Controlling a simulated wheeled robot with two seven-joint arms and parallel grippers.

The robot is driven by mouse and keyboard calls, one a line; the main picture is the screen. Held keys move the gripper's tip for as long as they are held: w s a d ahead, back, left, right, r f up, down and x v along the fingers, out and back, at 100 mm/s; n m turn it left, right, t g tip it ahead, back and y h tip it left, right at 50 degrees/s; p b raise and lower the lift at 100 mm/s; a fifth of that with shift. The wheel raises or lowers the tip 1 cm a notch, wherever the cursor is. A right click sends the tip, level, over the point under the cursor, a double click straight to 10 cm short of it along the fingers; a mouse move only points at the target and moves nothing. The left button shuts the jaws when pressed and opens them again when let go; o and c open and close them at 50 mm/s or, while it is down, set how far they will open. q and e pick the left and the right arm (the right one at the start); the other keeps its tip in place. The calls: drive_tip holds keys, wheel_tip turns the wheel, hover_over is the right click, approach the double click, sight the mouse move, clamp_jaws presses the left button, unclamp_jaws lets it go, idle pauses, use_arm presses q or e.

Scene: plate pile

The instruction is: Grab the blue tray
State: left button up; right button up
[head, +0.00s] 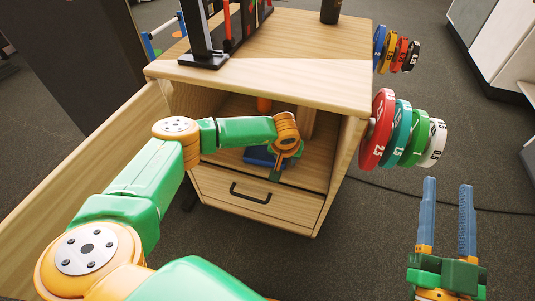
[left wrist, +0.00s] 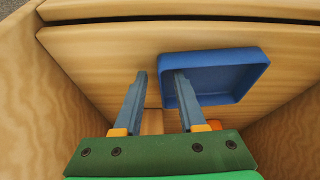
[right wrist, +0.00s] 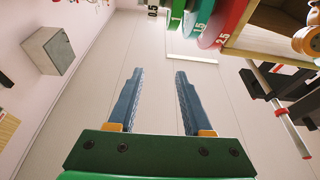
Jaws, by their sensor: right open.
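The blue tray (head: 258,157) sits inside the open shelf of the wooden cabinet, above the drawer, partly hidden by my left arm. In the left wrist view the tray (left wrist: 222,72) is a shallow, square-cornered tray. My left gripper (left wrist: 160,75) is open. One finger appears left of the tray's near side wall and the other overlaps the tray's inside, so that wall lies between them in the picture. I cannot tell whether they touch it. My right gripper (head: 447,183) is open and empty, out to the right of the cabinet; it also shows in the right wrist view (right wrist: 158,72).
The cabinet (head: 330,85) has side walls and a top close around my left arm. Its drawer (head: 255,195) is shut. Weight plates (head: 382,115) stick out from its right side. An orange object (head: 264,104) stands in the shelf.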

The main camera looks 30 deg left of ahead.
use_arm(q)
drive_tip(key=shift+f, duration=0.15)
clamp_jaws()
idle(1.4)
